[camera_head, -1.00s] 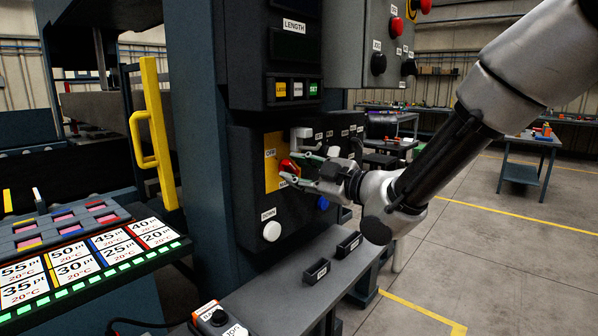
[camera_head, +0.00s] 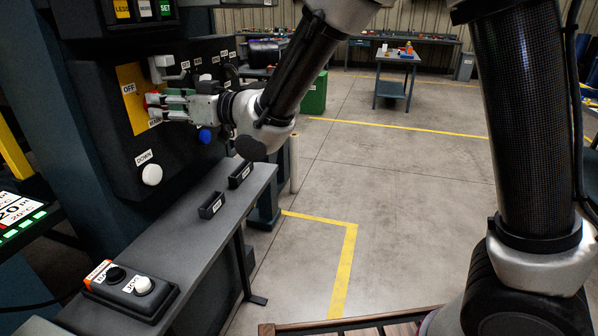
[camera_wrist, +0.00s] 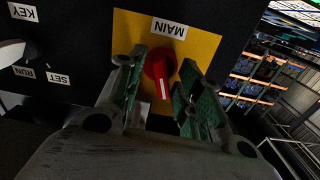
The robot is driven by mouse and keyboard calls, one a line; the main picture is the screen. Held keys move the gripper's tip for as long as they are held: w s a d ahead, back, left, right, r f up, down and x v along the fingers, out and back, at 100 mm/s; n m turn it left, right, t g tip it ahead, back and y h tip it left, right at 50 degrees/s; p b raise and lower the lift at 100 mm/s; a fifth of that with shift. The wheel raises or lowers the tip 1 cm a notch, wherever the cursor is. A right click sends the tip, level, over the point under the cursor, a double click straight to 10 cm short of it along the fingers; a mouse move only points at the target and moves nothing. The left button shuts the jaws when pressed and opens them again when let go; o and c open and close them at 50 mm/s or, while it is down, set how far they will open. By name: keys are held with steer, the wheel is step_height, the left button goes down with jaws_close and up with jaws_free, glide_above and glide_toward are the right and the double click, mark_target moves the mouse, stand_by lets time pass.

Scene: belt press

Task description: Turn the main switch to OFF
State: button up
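My gripper (camera_head: 166,104) is at the switch with one finger on each side of the knob. The fingers stand apart, with small gaps to the knob visible in the wrist view; contact is not clear. In the head view the knob (camera_head: 152,98) is mostly hidden by the fingers. An OFF label (camera_head: 129,88) shows on the plate's upper part.
A white DOWN button (camera_head: 152,174) and a blue button (camera_head: 205,136) lie close below my gripper. A grey lever handle (camera_head: 162,67) sits just above. A shelf (camera_head: 215,235) with a two-button box (camera_head: 130,290) runs below. Open floor lies to the right.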

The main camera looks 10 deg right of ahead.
steer(key=s+d+f+m+h, duration=0.1)
steer(key=d+f+h, duration=0.3)
steer(key=d, duration=0.5)
steer(key=s+d+f+m+g+h, duration=0.1)
steer(key=s+d+f+m+h, duration=0.1)
steer(key=d+f, duration=0.4)
steer(key=s+d+f+m+h, duration=0.1)
steer(key=d+f+m+h, duration=0.2)
steer(key=d, duration=0.9)
steer(key=shift+s+f+h, duration=0.15)
steer(key=shift+f+h, duration=1.2)
steer(key=shift+h, duration=0.25)
steer(key=shift+g, duration=0.3)
